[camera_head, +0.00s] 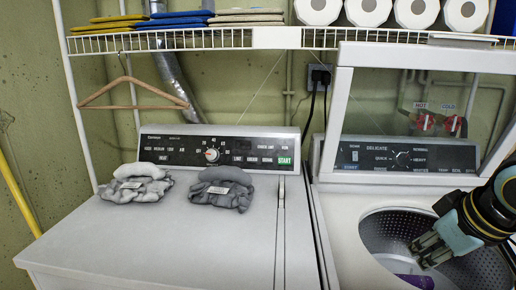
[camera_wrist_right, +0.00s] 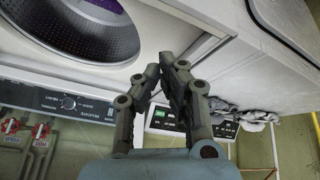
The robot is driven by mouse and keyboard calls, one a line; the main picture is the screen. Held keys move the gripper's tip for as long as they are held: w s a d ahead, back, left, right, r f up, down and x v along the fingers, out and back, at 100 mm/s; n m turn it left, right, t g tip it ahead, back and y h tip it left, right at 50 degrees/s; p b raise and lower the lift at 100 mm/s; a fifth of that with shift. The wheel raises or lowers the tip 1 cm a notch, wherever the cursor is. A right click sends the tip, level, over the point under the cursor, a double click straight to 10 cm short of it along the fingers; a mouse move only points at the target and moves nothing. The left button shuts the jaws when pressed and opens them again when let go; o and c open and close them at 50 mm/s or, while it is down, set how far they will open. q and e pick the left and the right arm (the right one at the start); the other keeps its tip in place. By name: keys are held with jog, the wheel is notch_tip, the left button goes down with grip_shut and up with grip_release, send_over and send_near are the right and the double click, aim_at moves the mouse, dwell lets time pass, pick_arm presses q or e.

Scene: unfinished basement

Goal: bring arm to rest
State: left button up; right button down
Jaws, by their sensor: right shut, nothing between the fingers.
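My right gripper (camera_head: 428,250) shows at the right of the head view, over the open drum of the washer (camera_head: 345,225). Its fingers are shut with nothing between them. In the right wrist view the fingers (camera_wrist_right: 165,75) come together in the middle, with the washer's drum (camera_wrist_right: 95,30) at the upper left. My left gripper is not in view.
Two grey cloth bundles (camera_head: 138,188) (camera_head: 222,190) lie on the closed white dryer (camera_head: 160,235). A purple item (camera_head: 416,281) lies in the drum. The washer's raised lid (camera_head: 420,60) stands behind. A wire shelf (camera_head: 200,40) with folded cloths and paper rolls runs above. A wooden hanger (camera_head: 133,95) hangs at left.

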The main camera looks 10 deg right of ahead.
jog(key=s+a+f+m+g, duration=0.1)
jog(key=s+a+f, duration=0.25)
jog(key=s, duration=0.45)
jog(key=s+a+f+g, duration=0.15)
jog(key=s+a, duration=0.25)
jog(key=s, duration=0.5)
notch_tip(320, 180, down, 34)
jog(key=d+g+b, duration=0.1)
jog(key=d+b, duration=0.1)
jog(key=b, duration=0.6)
jog(key=s+d+f+g+b, duration=0.1)
jog(key=s+f+b, duration=0.5)
jog(key=s+f, duration=1.3)
notch_tip(320, 180, down, 4)
jog(key=shift+s+d+m, duration=0.2)
jog(key=shift+s+m, duration=0.05)
jog(key=shift+m, duration=0.05)
jog(key=shift+s+g, duration=0.15)
jog(key=shift+g, duration=0.1)
